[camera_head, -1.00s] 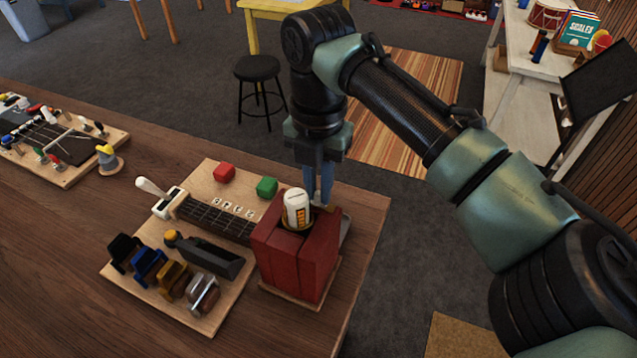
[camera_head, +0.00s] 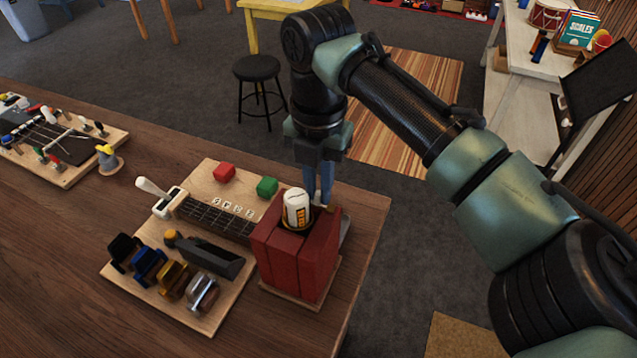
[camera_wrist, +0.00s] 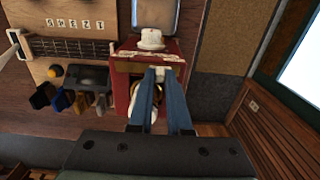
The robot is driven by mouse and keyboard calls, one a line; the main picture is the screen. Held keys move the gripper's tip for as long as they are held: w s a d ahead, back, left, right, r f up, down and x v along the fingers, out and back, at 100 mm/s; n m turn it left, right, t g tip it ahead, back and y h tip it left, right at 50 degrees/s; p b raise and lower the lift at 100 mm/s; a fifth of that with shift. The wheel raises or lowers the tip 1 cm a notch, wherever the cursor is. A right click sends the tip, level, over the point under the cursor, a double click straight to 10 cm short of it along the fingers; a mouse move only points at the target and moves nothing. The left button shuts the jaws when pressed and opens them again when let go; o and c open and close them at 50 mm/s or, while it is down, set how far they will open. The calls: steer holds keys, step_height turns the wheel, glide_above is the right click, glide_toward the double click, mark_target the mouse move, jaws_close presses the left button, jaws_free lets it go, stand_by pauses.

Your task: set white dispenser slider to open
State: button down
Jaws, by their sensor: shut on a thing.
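The white dispenser (camera_head: 297,210), with a yellow and dark label, stands upright in the top of a red block-like housing (camera_head: 318,255). In the wrist view a white rounded piece (camera_wrist: 151,38) shows at the far edge of the red housing (camera_wrist: 121,90). My gripper (camera_head: 321,198) points down behind the dispenser at the housing's back right edge. Its blue fingers (camera_wrist: 163,74) are shut on a small pale piece, apparently the slider, mostly hidden between the tips. I cannot read the slider's setting.
The housing stands near the table's right edge. Bare table (camera_head: 85,235) lies further left.

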stand_by(0.4)
steer(key=shift+w+a+r+p, duration=0.1)
steer(key=shift+w+a+p, duration=0.15)
steer(key=shift+a, duration=0.35)
steer(key=shift+w+a+p, duration=0.25)
steer(key=shift+w+a, duration=0.05)
steer(key=shift+a, duration=0.35)
steer(key=shift+w+a+r+p, duration=0.1)
steer(key=shift+w+a+p, duration=0.15)
steer(key=shift+a, duration=0.35)
steer(key=shift+d, duration=0.1)
steer(key=c, duration=0.9)
jaws_free()
steer(key=shift+a+f, duration=0.15)
steer(key=shift+a, duration=0.05)
steer(key=shift+o, duration=0.2)
steer(key=shift+d, duration=0.15)
step_height(320, 180, up, 13)
steer(key=b, duration=0.1)
